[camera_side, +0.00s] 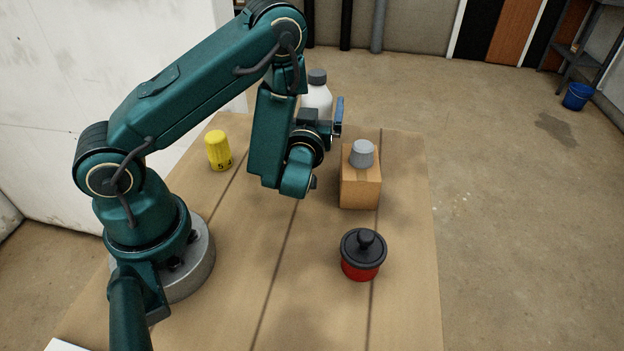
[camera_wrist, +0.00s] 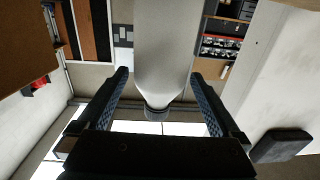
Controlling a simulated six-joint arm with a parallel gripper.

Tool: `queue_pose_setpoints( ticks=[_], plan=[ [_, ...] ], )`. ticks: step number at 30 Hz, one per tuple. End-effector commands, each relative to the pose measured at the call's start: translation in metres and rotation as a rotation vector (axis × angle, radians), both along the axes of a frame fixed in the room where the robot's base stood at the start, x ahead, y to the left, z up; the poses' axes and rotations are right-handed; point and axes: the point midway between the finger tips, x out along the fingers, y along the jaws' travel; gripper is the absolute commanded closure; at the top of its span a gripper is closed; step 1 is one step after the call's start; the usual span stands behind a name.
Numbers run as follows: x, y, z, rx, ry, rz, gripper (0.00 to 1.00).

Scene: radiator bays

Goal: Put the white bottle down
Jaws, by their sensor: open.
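The white bottle (camera_side: 317,96) with a grey cap stands upright at the far end of the table in the side view; my gripper hides its lower part. In the wrist view the bottle (camera_wrist: 165,45) appears inverted, its cap pointing down the picture, between the two fingers. My gripper (camera_side: 332,118) is at the bottle, with a blue-padded finger to its right. In the wrist view my gripper (camera_wrist: 160,80) is open, with a visible gap on each side of the bottle. The bottle's base is hidden, so I cannot see its contact with the table.
A cardboard box (camera_side: 360,192) with a grey cup (camera_side: 362,153) on top stands just right of my gripper. A yellow container (camera_side: 219,150) stands on the left. A red pot (camera_side: 361,268) with a black lid is nearer the front. The table (camera_side: 310,300) is clear around the pot.

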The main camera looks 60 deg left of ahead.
Motion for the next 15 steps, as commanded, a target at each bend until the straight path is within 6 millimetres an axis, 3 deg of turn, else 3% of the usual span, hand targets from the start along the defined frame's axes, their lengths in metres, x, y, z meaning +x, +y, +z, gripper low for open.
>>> queue_pose_setpoints(
  ticks=[15],
  plan=[
    [0.032, 0.036, 0.000, -0.001, -0.001, 0.003, 0.00]
  ],
)
